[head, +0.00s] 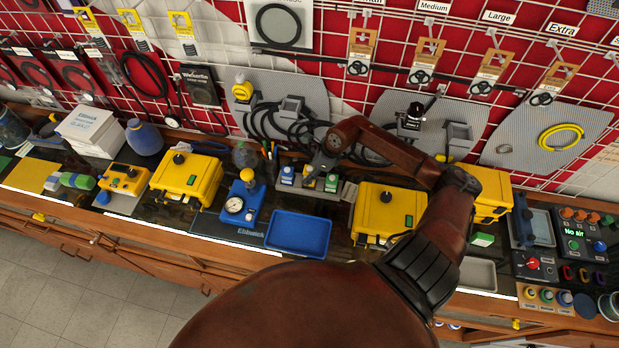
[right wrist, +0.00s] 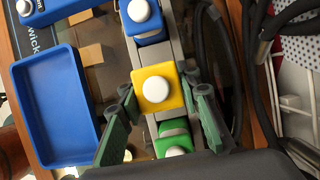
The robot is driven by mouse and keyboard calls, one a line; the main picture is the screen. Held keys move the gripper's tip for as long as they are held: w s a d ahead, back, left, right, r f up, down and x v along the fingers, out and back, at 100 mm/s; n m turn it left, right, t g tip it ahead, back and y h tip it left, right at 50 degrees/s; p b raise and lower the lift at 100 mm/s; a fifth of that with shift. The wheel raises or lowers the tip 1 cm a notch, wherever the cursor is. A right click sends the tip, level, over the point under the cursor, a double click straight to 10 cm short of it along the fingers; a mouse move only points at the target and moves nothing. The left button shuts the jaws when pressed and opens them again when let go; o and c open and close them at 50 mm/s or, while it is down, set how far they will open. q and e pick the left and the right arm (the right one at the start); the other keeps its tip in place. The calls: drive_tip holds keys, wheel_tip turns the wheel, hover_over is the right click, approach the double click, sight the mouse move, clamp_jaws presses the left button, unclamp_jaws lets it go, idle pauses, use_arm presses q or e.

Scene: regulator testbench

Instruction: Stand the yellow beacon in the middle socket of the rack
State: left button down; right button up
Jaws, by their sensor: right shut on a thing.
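The grey rack (head: 318,208) stands on the bench behind the blue tray. A blue beacon (head: 288,175) is at its left end and a green beacon (head: 331,183) at its right end; both have white caps. The yellow beacon (right wrist: 142,103), square with a white round cap, is between the blue beacon (right wrist: 148,36) and green beacon (right wrist: 175,133), over the middle of the rack (right wrist: 180,58). My right gripper (head: 317,172) is shut on the yellow beacon, one finger on each side. Whether its base is seated in the socket is hidden. My left gripper is out of view.
An empty blue tray (head: 296,234) is in front of the rack. A blue regulator with a gauge (head: 240,203) stands left of it, and a yellow case (head: 386,212) stands to the right. Black hoses (head: 290,122) hang on the panel behind.

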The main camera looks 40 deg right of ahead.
wheel_tip(320, 180, down, 2)
drive_tip(key=shift+f+p, duration=0.15)
drive_tip(key=shift+p, duration=0.3)
drive_tip(key=shift+f, duration=0.35)
drive_tip(key=o, duration=1.2)
drive_tip(key=shift+o, duration=0.2)
drive_tip(key=shift+r, duration=0.1)
drive_tip(key=shift+r, duration=0.2)
drive_tip(key=p+v, duration=0.6)
drive_tip(key=v, duration=0.5)
drive_tip(key=shift+s+r, duration=0.25)
drive_tip(key=shift+r, duration=0.05)
